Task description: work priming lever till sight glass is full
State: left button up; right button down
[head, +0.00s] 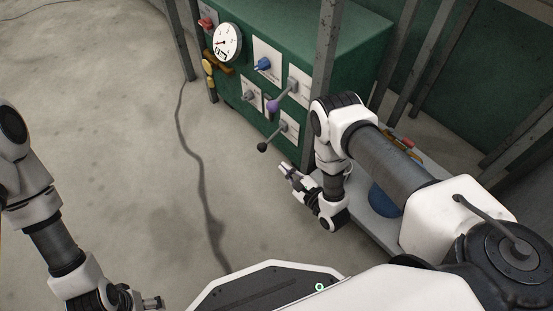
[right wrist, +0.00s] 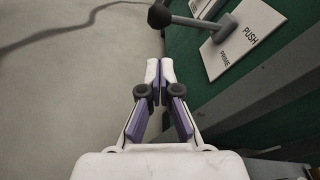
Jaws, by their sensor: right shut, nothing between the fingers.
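The priming lever (head: 275,138) is a grey rod with a black ball knob, low on the green cabinet's front. In the right wrist view the lever (right wrist: 196,22) comes out of a white plate lettered PUSH and PRIME. My right gripper (head: 286,170) is shut and empty, below and to the right of the knob in the head view. In the right wrist view its fingertips (right wrist: 159,68) are together, with a gap to the lever. My left gripper (head: 152,303) is at the bottom left, far from the cabinet; its jaw state is unclear. I cannot make out the sight glass for certain.
The green cabinet (head: 345,45) also carries a round gauge (head: 227,42), a blue knob (head: 263,64), and a purple-knobbed lever (head: 273,106). Grey posts frame it.

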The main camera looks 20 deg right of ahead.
aim_at(271, 140)
jog(key=b+x, duration=0.4)
jog(key=x, duration=0.5)
jog(key=shift+w, duration=0.15)
jog(key=shift+a+r, duration=0.1)
jog(key=shift+r, duration=0.05)
